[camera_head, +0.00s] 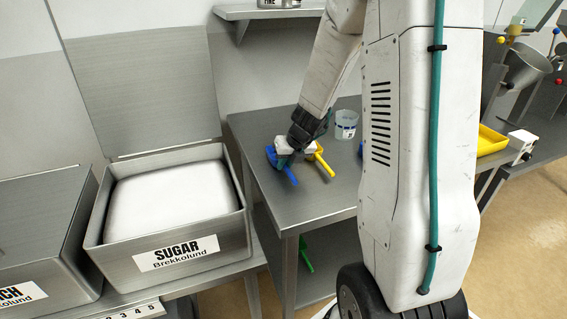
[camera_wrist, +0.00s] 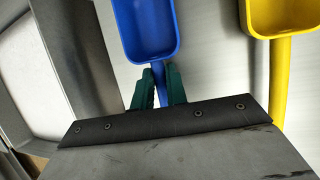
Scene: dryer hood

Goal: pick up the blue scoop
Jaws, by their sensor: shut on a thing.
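The blue scoop (camera_head: 291,176) is at the left side of the steel table (camera_head: 300,208) in the head view. In the wrist view the blue scoop (camera_wrist: 146,28) points away from me, with its handle between the two green fingers. My gripper (camera_head: 283,160) is shut on the blue scoop's handle; the fingers also show in the wrist view (camera_wrist: 159,88). Whether the scoop touches the tabletop I cannot tell. The yellow scoop (camera_head: 322,162) lies just to the right, apart from my fingers; it also shows in the wrist view (camera_wrist: 283,20).
A clear measuring cup (camera_head: 346,124) stands behind the scoops. An open bin labelled SUGAR (camera_head: 176,255) is left of the table. A green item (camera_head: 306,254) is on the lower shelf. A yellow tray (camera_head: 489,140) is at the right. The table's front is clear.

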